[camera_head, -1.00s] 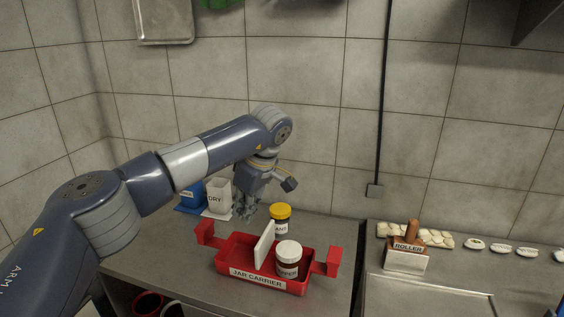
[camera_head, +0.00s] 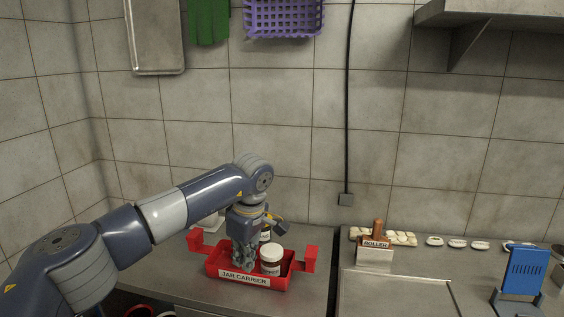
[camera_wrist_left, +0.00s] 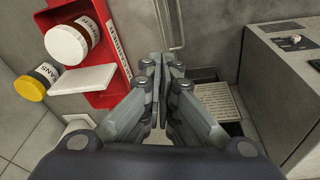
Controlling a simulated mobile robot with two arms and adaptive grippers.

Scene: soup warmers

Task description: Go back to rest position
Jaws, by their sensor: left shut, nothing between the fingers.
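My left gripper (camera_head: 243,262) is shut and empty. In the head view it hangs in front of the left part of the red jar carrier (camera_head: 309,252), covering some of it. In the left wrist view the gripper (camera_wrist_left: 160,64) points past the carrier (camera_wrist_left: 124,62), which lies to its left. A white-lidded jar (camera_head: 271,262) stands in the right part of the carrier; it also shows in the left wrist view (camera_wrist_left: 68,44). A yellow-lidded jar labelled BEANS (camera_wrist_left: 36,82) is beside the white divider and mostly hidden by my arm in the head view. My right gripper is not in view.
A blue stand (camera_head: 523,272) is at the far right.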

